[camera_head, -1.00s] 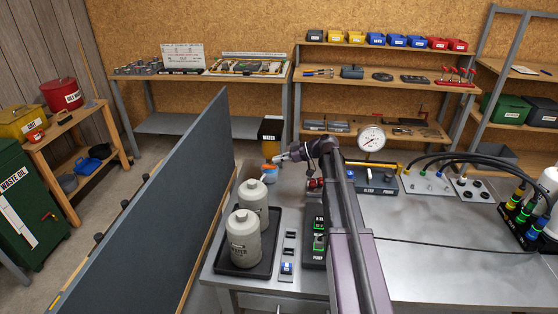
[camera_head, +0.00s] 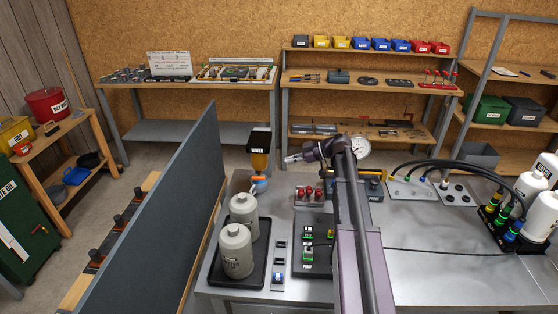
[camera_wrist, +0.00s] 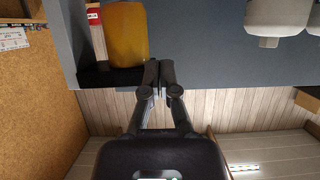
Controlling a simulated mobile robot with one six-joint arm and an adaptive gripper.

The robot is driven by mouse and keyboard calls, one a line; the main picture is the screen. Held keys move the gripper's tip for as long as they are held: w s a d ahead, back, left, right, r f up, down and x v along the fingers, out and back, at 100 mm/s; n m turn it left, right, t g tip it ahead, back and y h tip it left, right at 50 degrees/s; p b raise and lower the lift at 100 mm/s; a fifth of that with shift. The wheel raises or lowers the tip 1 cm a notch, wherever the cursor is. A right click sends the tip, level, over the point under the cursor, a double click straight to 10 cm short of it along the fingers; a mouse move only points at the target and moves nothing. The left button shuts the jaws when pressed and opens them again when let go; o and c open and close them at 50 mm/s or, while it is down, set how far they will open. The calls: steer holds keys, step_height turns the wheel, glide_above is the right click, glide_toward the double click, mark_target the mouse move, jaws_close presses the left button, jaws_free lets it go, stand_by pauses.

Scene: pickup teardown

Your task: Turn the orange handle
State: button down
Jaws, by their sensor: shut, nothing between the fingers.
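In the wrist view my gripper's fingers (camera_wrist: 160,70) are together and empty. I cannot pick out the orange handle there.
Two pale grey canisters (camera_head: 238,250) stand in a black tray on the left of the bench. A tall grey partition (camera_head: 170,210) runs along the bench's left side. A dial gauge (camera_head: 362,147) and red parts (camera_head: 309,193) are near my arm.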

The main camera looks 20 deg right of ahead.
steer(key=shift+s+d+r, duration=0.2)
steer(key=shift+s+d, duration=0.05)
steer(key=shift+d, duration=0.3)
